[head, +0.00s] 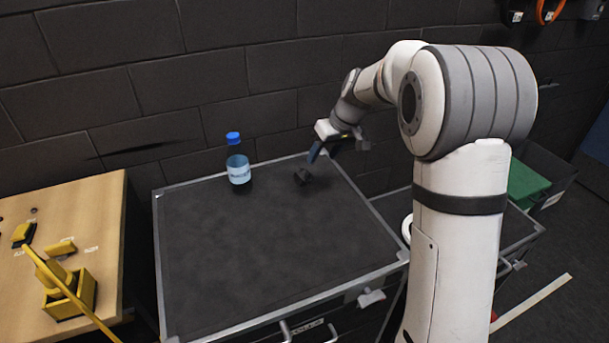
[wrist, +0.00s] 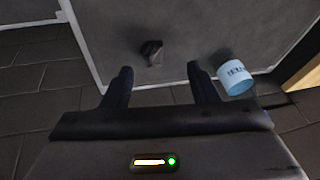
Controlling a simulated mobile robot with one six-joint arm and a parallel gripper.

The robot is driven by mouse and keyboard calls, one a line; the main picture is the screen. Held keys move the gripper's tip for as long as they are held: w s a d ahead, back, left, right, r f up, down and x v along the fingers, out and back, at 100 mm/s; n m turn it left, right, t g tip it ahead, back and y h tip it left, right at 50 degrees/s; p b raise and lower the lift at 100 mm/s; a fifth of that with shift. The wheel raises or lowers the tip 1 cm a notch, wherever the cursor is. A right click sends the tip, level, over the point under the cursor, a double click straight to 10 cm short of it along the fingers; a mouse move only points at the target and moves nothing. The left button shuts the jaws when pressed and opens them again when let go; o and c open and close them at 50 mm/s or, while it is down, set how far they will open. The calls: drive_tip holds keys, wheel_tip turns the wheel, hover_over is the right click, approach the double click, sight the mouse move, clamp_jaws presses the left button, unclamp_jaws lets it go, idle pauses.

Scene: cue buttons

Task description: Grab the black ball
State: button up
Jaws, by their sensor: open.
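A small black object, which looks like the black ball (head: 302,176), rests on the dark cabinet top near its back edge. Its outline looks lumpy, and it blends into the dark surface. In the wrist view the black ball (wrist: 152,52) lies beyond the fingertips, roughly in line with the gap between them. My gripper (head: 322,152) is above the back edge of the cabinet top, to the right of the ball and apart from it. In the wrist view my gripper (wrist: 160,76) is open with nothing between its fingers.
A blue-capped bottle (head: 238,165) stands left of the ball; the bottle (wrist: 235,77) appears beside the right finger in the wrist view. The cabinet top (head: 260,250) is otherwise clear. A dark brick wall (head: 200,80) rises behind. A wooden table (head: 90,215) with yellow parts is left.

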drive_tip(key=n, duration=0.1)
approach(306, 170)
wheel_tip(306, 170, down, 3)
drive_tip(key=shift+y, duration=0.3)
drive_tip(key=x, duration=0.4)
drive_tip(key=p+x, duration=0.1)
drive_tip(key=x, duration=0.2)
drive_tip(key=shift+w+a+f+p, duration=0.25)
drive_tip(key=shift+w+a+p, duration=0.05)
drive_tip(key=c, duration=0.7)
